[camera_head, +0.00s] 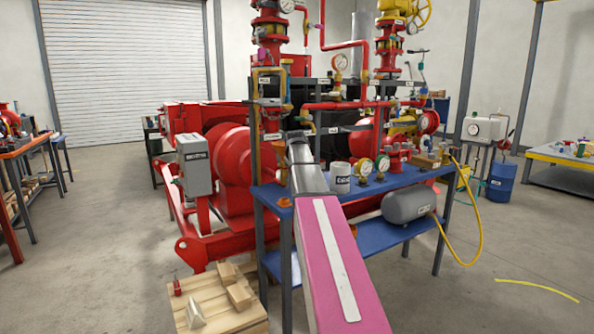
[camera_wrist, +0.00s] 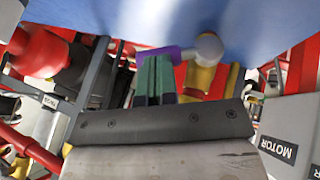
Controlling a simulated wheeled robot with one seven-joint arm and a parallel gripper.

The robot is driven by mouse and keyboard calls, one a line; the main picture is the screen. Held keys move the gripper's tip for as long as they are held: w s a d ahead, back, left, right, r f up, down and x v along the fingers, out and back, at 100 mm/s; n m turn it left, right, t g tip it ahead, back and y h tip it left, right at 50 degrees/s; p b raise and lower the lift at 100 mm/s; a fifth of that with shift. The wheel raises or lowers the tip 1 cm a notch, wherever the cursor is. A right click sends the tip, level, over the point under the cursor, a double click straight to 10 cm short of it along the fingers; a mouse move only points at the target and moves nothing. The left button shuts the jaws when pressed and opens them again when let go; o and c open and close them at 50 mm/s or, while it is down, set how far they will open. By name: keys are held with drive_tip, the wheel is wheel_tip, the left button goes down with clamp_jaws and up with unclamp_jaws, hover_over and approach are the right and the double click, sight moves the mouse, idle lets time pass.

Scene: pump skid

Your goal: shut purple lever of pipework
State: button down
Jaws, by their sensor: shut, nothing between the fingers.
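The purple lever (camera_wrist: 160,56) shows in the wrist view just beyond my fingertips. It joins a round grey end (camera_wrist: 208,47) above a brass-coloured valve body (camera_wrist: 198,80). My gripper (camera_wrist: 154,66) has its green fingers together with nothing between them. The fingertips overlap the lever in the picture; I cannot tell whether they touch it. The fingers hide part of the lever. In the head view my arm reaches forward over the blue bench, and its end hides the fingers and the lever's surroundings.
The blue bench (camera_head: 390,182) carries gauges (camera_head: 382,163) and a white container (camera_head: 340,178). Red pipework (camera_head: 345,105) rises behind it. A grey motor box (camera_head: 195,165) stands left. A wooden pallet (camera_head: 215,305) lies front left. The floor at right is mostly open, with a yellow hose (camera_head: 478,240).

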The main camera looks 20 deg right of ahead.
drive_tip(key=y, duration=0.1)
drive_tip(key=d+f+m+y, duration=0.1)
drive_tip(key=y, duration=0.1)
drive_tip(key=shift+w+d+f+g, duration=0.15)
drive_tip(key=shift+f+g, duration=0.15)
drive_tip(key=shift+g, duration=0.1)
drive_tip(key=shift+d+f, duration=0.15)
idle(0.5)
drive_tip(key=d+v, duration=0.1)
drive_tip(key=v, duration=1.3)
drive_tip(key=shift+d, duration=0.2)
drive_tip(key=shift+w, duration=0.1)
